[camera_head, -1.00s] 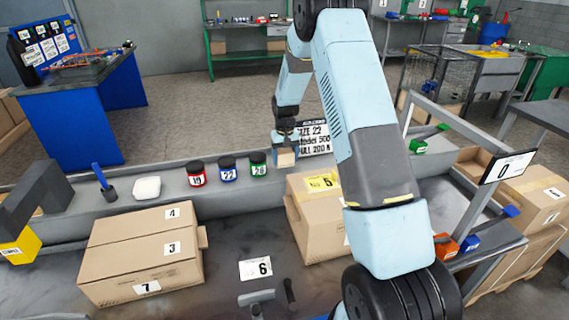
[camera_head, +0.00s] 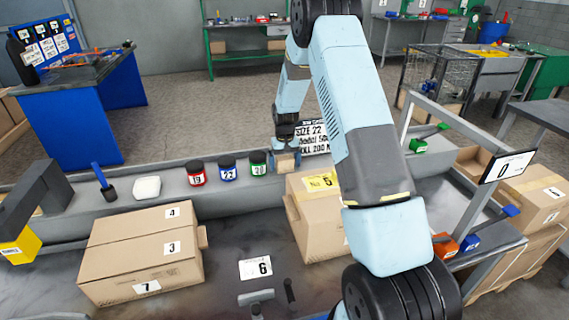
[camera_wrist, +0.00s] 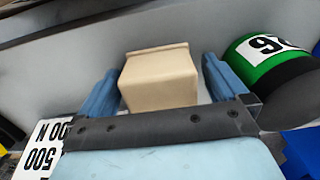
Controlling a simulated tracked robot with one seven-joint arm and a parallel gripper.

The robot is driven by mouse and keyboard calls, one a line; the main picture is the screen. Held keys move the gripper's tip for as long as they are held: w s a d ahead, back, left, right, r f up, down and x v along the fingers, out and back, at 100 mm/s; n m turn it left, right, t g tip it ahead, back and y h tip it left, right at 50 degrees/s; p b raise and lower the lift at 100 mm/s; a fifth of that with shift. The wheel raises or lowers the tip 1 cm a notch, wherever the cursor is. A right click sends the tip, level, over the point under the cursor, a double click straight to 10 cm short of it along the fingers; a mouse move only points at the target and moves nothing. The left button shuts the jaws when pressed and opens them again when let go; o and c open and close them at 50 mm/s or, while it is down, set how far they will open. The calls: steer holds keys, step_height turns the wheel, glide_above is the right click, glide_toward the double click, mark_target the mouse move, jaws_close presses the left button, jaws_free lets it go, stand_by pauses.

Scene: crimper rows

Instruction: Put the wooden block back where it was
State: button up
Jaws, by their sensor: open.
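The wooden block (camera_wrist: 160,78) is a pale tan cube, seen between the two blue fingers of my gripper (camera_wrist: 163,85) in the wrist view. A gap shows beside the block at each finger, so my gripper is open around it. In the head view my gripper (camera_head: 285,150) is low at the grey ledge, and the block (camera_head: 285,161) shows at its tip, just right of the green-labelled jar. Whether the block's underside rests fully on the ledge is hard to see.
The jar with the green label (camera_wrist: 270,65) stands close beside one finger; jars with blue (camera_head: 228,168) and red labels (camera_head: 196,173) stand farther left. A white sign (camera_head: 314,137) stands just behind my gripper. A cardboard box (camera_head: 318,215) is in front.

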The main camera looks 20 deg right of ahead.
mark_target(285, 157)
steer(key=s+r+t, duration=0.1)
steer(key=s+r, duration=0.3)
steer(key=r, duration=0.8)
steer(key=s+r, duration=0.4)
steer(key=r, duration=0.9)
steer(key=s+r+t, duration=0.2)
steer(key=s+r, duration=0.5)
steer(key=s, duration=0.4)
steer(key=s+r+t, duration=0.1)
steer(key=s+r, duration=0.5)
steer(key=s, duration=0.5)
steer(key=s+t, duration=0.1)
steer(key=s, duration=1.2)
steer(key=shift+t, duration=0.3)
steer(key=shift+a, duration=0.1)
